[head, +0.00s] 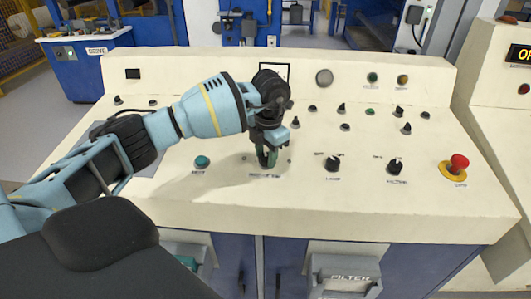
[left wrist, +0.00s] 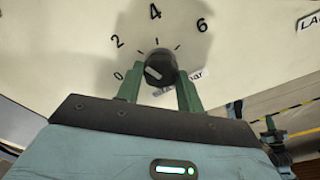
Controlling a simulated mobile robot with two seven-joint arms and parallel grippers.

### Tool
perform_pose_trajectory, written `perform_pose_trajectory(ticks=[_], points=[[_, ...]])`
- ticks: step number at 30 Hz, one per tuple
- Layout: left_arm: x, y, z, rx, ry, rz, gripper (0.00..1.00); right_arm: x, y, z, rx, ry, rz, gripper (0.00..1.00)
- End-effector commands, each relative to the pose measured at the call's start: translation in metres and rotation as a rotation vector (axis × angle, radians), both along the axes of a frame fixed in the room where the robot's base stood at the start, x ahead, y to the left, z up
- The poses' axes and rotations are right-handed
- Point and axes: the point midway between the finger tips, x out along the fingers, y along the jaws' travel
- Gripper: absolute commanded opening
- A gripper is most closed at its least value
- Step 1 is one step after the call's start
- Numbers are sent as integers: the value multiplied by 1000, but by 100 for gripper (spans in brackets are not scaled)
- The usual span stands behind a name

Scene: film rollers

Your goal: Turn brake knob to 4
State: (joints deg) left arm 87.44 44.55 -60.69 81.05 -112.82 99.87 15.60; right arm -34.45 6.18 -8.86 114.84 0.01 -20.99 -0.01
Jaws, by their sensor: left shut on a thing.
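The brake knob (left wrist: 160,66) is a round black knob on the cream panel (head: 225,190). In the left wrist view its dial shows 0, 2, 4 and 6 around it, with the 4 straight above. A pale mark lies on the lower left of the knob's face; I cannot tell surely which number it points to. My left gripper (head: 266,157) reaches down to the panel and its green fingers (left wrist: 159,88) are shut on the knob, one on each side. In the head view the fingers mostly hide the knob. My right gripper is not in view.
To the right of my gripper stand two black knobs (head: 333,164) (head: 395,167) and a red emergency button (head: 458,164) on a yellow base. A green button (head: 202,162) is to the left. Several small switches (head: 342,108) fill the panel behind.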

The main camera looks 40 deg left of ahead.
Motion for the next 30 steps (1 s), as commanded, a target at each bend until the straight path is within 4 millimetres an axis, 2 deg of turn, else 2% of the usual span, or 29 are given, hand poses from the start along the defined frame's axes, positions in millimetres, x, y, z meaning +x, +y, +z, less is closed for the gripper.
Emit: perform_pose_trajectory(ticks=[18,30], points=[[0,1,1,45,27,-514,14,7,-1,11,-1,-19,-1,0],[0,1,0,62,38,-714,14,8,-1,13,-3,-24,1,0]])
